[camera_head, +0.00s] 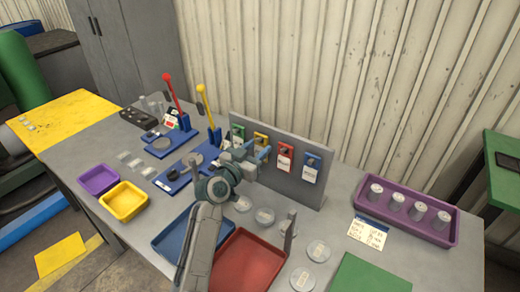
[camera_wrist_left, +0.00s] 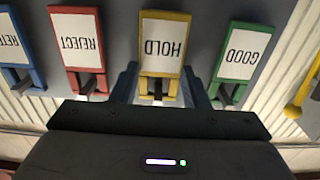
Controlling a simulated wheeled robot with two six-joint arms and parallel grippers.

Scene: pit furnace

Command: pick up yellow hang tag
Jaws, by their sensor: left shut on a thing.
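The yellow hang tag (camera_head: 261,140) hangs on the upright grey board (camera_head: 300,150), between a green tag and a red tag. In the left wrist view the yellow tag (camera_wrist_left: 165,45) has a white face reading HOLD, upside down. My left gripper (camera_head: 252,155) is at the board, and in its wrist view its fingers (camera_wrist_left: 160,90) stand on either side of the yellow tag's lower part. The gripper is shut on the yellow tag. The tag's hook is not clear. My right gripper is not in view.
A green GOOD tag (camera_wrist_left: 241,52), a red REJECT tag (camera_wrist_left: 77,40) and a blue tag (camera_head: 311,166) hang close beside it. Red (camera_head: 248,262) and blue trays (camera_head: 187,236) lie in front. A purple tray (camera_head: 405,212) with several cylinders stands at right.

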